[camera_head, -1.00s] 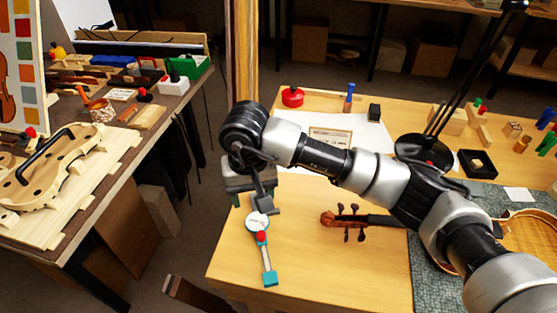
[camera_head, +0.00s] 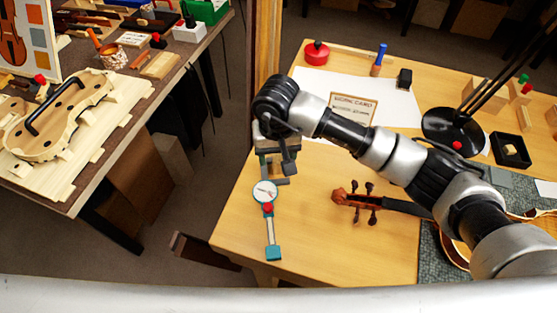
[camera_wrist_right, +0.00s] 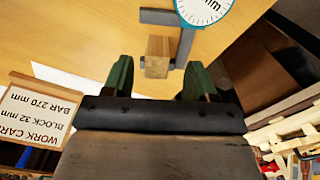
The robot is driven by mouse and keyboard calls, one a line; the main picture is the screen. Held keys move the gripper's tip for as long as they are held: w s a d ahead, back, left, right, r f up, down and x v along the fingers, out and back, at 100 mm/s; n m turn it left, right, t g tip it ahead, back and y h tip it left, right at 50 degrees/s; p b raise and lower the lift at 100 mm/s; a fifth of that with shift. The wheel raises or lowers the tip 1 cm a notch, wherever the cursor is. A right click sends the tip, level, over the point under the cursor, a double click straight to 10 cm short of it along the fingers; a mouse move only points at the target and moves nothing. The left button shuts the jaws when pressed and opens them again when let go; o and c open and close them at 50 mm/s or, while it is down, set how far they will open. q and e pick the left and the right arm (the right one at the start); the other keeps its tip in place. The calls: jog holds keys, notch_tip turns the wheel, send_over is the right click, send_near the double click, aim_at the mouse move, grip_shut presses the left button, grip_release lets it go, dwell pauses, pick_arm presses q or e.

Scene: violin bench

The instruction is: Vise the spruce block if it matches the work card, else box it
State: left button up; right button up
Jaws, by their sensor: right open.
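The spruce block (camera_wrist_right: 157,47) is a small pale wooden piece in the right wrist view, against the grey jaws of a teal dial caliper (camera_head: 270,226). I cannot tell whether the jaws grip it. The caliper's dial also shows in the wrist view (camera_wrist_right: 203,8), cut off, its reading not legible. My right gripper (camera_wrist_right: 157,72) is open, its green fingers on either side of the block; in the head view (camera_head: 276,160) it hangs at the bench's left edge. The work card (camera_head: 353,108) lies behind; the wrist view (camera_wrist_right: 38,120) reads block 32 mm, bar 270 mm. My left gripper is out of view.
A violin scroll and neck (camera_head: 365,202) lies right of the caliper. A black open box (camera_head: 510,150) and a lamp base (camera_head: 453,133) stand farther right. A red-lidded jar (camera_head: 316,53) is at the back. The front middle of the bench is clear.

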aim_at(279, 160)
jog(key=shift+d+f, duration=0.2)
jog(key=shift+f, duration=1.55)
jog(key=c, duration=1.1)
jog(key=shift+o, duration=0.2)
jog(key=shift+r, duration=0.15)
